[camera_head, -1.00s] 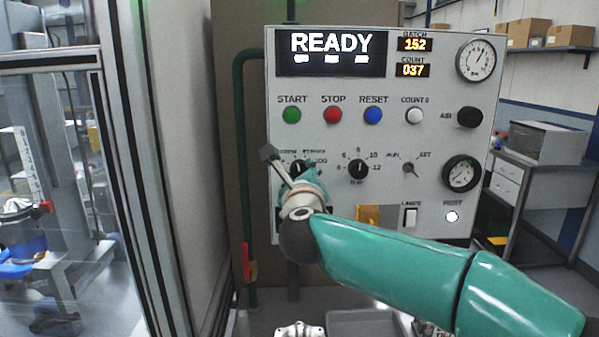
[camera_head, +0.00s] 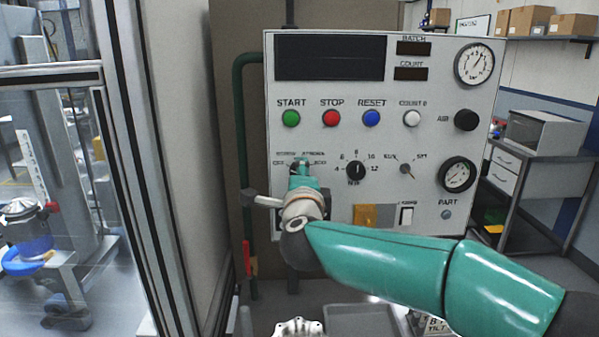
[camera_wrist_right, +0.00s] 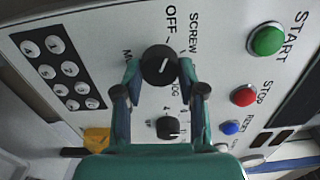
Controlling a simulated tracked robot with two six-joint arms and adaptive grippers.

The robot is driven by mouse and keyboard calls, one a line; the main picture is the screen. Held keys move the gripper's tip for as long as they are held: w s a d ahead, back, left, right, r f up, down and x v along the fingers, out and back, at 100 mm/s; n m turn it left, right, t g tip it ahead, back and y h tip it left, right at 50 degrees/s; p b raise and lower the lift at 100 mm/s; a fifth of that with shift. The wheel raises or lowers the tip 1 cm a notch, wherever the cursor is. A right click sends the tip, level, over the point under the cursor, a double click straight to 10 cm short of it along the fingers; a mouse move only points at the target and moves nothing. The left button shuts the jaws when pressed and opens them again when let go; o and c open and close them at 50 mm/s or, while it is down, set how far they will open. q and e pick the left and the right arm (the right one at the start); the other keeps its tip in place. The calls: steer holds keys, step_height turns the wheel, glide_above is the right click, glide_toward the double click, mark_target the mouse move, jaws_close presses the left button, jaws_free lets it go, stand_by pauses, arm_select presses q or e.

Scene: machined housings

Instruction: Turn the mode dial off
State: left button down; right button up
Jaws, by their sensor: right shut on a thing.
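The mode dial is a black round knob at the left of the panel's dial row. The control panel (camera_head: 440,145) has a dark display (camera_head: 330,58) and dark batch and count readouts. My left gripper is not in view.
Start (camera_head: 291,118), stop (camera_head: 332,118) and reset (camera_head: 371,118) buttons lie above the dials. A middle dial (camera_head: 356,170) and a small selector (camera_head: 405,168) are to the right. A keypad (camera_wrist_right: 62,72) is near the mode dial. A machine frame (camera_head: 130,150) stands at left.

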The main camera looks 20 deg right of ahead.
steer(key=shift+a+f+n, duration=0.15)
steer(key=shift+f+n, duration=0.1)
steer(key=shift+n, duration=0.25)
steer(key=o, duration=1.1)
steer(key=shift+w, duration=0.1)
steer(key=shift+o, duration=0.2)
steer(key=shift+r, duration=0.1)
steer(key=v, duration=1.2)
